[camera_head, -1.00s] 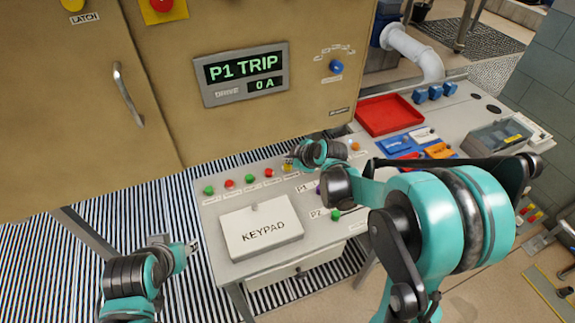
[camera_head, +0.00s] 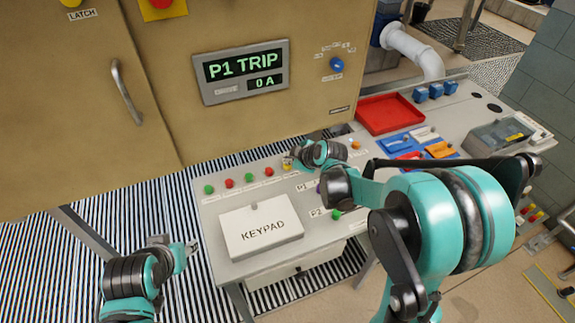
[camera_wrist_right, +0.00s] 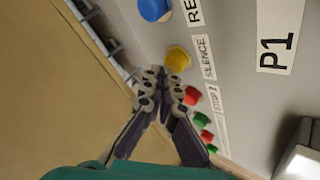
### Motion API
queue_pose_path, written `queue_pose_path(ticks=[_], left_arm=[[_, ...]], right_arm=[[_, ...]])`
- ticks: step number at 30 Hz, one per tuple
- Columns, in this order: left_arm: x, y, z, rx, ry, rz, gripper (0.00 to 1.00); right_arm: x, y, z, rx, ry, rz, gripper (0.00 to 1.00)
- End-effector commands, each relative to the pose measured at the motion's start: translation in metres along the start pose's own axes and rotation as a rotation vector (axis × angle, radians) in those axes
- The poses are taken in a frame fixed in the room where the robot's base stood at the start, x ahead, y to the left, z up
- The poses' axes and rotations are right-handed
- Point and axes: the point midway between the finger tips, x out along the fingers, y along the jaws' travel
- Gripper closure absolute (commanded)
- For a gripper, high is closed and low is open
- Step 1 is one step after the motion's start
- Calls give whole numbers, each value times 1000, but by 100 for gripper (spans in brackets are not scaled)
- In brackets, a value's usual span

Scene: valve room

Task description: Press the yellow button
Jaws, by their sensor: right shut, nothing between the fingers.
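The yellow button (camera_wrist_right: 177,59) sits on the grey console beside a label reading SILENCE. It also shows in the head view (camera_head: 287,167), partly covered by my right gripper. My right gripper (camera_head: 291,159) is shut and empty over the row of buttons. In the right wrist view its closed fingertips (camera_wrist_right: 161,76) lie right beside the yellow button's edge; I cannot tell whether they touch it. My left gripper (camera_head: 193,247) hangs left of the console, away from the buttons; its jaws are too small to judge.
A blue button (camera_wrist_right: 154,9) and a red button (camera_wrist_right: 192,95) flank the yellow one. The keypad cover (camera_head: 262,231) lies in front of the row. A tan cabinet (camera_head: 250,130) rises behind. A red tray (camera_head: 388,114) stands to the right.

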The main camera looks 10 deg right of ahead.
Motion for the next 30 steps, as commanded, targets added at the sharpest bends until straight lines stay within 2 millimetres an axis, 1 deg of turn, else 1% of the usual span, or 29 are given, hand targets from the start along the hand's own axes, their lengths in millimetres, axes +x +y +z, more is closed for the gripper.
queue_pose_path(ticks=[30], left_arm=[[6,0,4,0,0,0,60]], right_arm=[[6,-4,4,0,0,0,100]])
